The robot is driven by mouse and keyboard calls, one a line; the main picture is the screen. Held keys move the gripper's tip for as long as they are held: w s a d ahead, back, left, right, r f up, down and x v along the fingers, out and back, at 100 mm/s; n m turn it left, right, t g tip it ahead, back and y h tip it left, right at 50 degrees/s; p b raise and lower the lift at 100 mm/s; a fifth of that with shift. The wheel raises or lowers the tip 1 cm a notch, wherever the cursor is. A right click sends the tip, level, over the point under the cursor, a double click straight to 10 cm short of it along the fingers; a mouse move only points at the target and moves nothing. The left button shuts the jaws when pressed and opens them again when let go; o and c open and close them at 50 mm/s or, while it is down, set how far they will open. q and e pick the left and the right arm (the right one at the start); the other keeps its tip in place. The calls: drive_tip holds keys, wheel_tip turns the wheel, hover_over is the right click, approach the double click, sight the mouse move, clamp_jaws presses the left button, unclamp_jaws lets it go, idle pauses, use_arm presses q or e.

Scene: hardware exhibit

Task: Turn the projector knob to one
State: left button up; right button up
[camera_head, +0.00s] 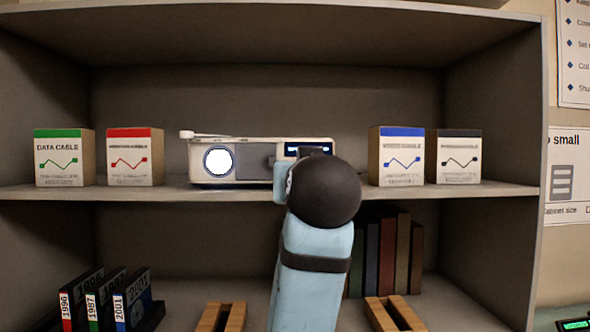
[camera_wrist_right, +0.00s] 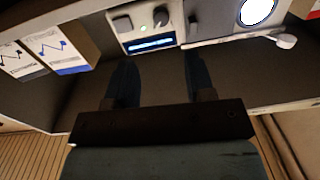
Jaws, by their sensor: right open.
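The white projector (camera_head: 255,148) stands on the upper shelf in the head view, with a bright round lens at its left and a dark display at its right. My right arm hides the lower right of its front. In the right wrist view, turned upside down, the projector's panel (camera_wrist_right: 128,28) shows a dark round knob (camera_wrist_right: 160,17) near a small green light and a lit blue display. My right gripper (camera_wrist_right: 162,70) is open and empty, its fingers apart from the knob and short of the panel. The knob's setting is too small to read. My left gripper is not in view.
Boxes marked green (camera_head: 64,160) and red (camera_head: 135,160) stand left of the projector; blue (camera_head: 402,158) and black (camera_head: 459,158) ones stand right. Below are binders (camera_head: 110,300), books (camera_head: 388,255) and wooden holders (camera_head: 222,317). The shelf edge (camera_head: 130,192) runs beneath the projector.

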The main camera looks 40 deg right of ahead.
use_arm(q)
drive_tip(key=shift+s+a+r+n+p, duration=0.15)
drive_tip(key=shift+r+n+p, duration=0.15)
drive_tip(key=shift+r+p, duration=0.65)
use_arm(e)
drive_tip(key=x, duration=0.9)
drive_tip(key=shift+w, duration=0.4)
drive_tip(key=shift+d, duration=0.1)
drive_tip(key=shift+c, duration=0.2)
drive_tip(key=c, duration=0.7)
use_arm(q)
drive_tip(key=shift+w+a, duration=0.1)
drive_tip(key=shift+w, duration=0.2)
use_arm(e)
clamp_jaws()
